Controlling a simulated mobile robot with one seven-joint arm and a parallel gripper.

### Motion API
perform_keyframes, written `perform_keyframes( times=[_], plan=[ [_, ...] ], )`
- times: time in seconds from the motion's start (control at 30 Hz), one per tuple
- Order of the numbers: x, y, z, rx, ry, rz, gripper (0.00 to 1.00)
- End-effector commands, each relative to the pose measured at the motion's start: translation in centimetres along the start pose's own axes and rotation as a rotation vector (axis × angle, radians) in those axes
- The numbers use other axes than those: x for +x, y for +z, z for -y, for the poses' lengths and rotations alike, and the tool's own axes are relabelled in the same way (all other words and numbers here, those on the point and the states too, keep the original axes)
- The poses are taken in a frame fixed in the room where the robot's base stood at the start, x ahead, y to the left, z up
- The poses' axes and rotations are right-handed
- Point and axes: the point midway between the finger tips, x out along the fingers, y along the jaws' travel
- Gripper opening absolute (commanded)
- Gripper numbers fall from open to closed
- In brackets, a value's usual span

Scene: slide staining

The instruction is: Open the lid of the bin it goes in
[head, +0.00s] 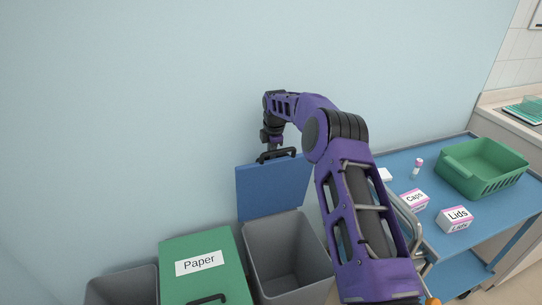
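A grey bin (262,262) stands against the wall, and its blue lid (262,190) is raised nearly upright, so the inside shows. A black handle (284,153) sits at the lid's top edge. My gripper (271,148) is at the left part of this handle, pointing down. The fingers are small and dark there, so I cannot tell whether they grip the handle. To the left, a bin with a green lid (213,278) labelled Paper is closed. My arm hides the area right of the open bin.
Another grey bin (100,290) is cut off at the lower left. A blue cart (400,168) at right carries a green basket (447,181), a Caps box (414,200), a Lids box (455,220) and a small pink-capped vial (417,172). A counter stands behind it.

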Motion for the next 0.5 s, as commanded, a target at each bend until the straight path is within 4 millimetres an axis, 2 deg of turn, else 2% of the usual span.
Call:
perform_keyframes(
  times=[0.03, 0.2, 0.23, 0.3, 0.37, 0.5],
  plan=[
    [0.49, -0.19, 0.30, 0.000, -0.008, -0.003, 0.00],
    [0.48, -0.21, 0.30, 0.000, -0.009, -0.004, 0.00],
    [0.48, -0.21, 0.30, 0.000, -0.009, -0.004, 0.25],
    [0.42, -0.19, 0.26, 0.000, -0.008, -0.003, 0.38],
    [0.33, -0.16, 0.21, 0.000, -0.006, -0.003, 0.48],
    [0.19, -0.11, 0.12, 0.000, -0.004, -0.002, 0.50]
  ],
)
